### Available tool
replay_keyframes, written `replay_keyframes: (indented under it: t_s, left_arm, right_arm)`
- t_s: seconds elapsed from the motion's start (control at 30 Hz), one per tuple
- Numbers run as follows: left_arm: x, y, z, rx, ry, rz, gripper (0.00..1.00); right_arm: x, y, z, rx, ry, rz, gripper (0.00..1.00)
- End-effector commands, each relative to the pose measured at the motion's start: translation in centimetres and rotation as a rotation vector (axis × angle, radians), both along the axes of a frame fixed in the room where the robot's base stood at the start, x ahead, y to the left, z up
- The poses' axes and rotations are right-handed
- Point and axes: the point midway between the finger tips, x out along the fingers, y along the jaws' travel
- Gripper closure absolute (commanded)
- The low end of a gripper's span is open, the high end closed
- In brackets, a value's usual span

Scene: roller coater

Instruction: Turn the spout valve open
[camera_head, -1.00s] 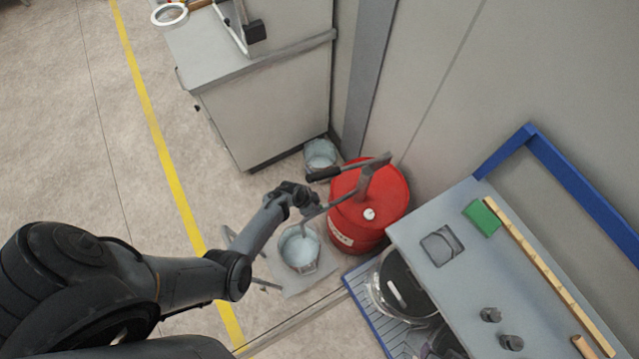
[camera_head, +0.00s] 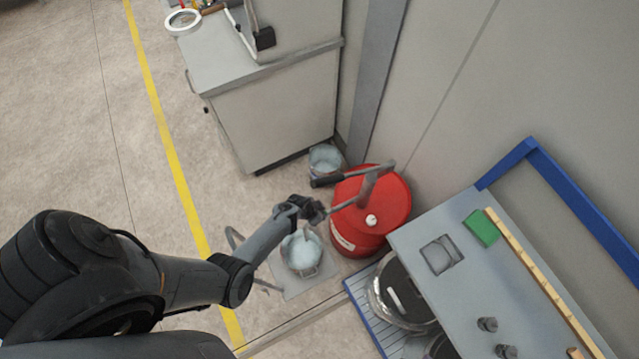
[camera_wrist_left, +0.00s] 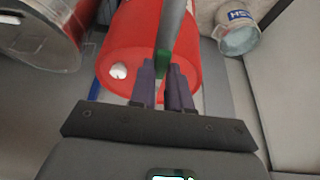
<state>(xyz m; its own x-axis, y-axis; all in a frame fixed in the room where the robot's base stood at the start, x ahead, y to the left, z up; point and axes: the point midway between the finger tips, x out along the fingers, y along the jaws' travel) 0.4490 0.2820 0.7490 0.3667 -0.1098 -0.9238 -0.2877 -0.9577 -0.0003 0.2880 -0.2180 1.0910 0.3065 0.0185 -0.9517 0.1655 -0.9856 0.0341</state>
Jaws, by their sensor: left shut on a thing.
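A red drum (camera_head: 352,236) stands on the floor with a grey hand pump (camera_head: 370,182) on top. The pump's spout (camera_head: 342,208) reaches left toward a bucket (camera_head: 303,268) holding pale blue liquid. My left gripper (camera_head: 316,211) is at the outer end of the spout, above the bucket. In the left wrist view my left gripper's fingers (camera_wrist_left: 165,88) are shut on a green piece at the spout, the spout valve (camera_wrist_left: 163,64); the fingers hide part of it. The grey spout (camera_wrist_left: 172,28) runs up from it over the drum (camera_wrist_left: 128,40). My right gripper is not in view.
A grey cabinet (camera_head: 270,110) stands behind, with another bucket (camera_head: 325,160) beside it. A workbench (camera_head: 410,235) with a green block (camera_head: 481,228) is at the right, clear containers (camera_head: 385,300) below it. Open floor lies to the left.

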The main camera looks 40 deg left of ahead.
Motion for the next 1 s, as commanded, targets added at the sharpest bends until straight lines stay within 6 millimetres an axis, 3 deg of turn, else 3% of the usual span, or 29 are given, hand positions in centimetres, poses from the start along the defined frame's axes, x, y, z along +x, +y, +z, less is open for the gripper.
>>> replay_keyframes:
  t_s: [0.03, 0.2, 0.63, 1.0]
  left_arm:
    - [-0.1, 0.0, 0.0, -0.001, 0.001, 0.003, 0.78]
    - [0.0, 0.0, 0.0, -0.001, 0.001, 0.001, 0.56]
    - [-0.3, 0.1, 0.8, 0.001, 0.0, 0.0, 0.56]
    - [-2.3, 0.6, 5.7, 0.001, 0.0, 0.0, 0.56]
  right_arm:
    - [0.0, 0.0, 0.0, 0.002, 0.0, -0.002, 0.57]
    - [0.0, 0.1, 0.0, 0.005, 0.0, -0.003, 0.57]
    - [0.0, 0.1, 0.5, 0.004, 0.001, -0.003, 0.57]
    - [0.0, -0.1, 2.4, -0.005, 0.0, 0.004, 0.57]
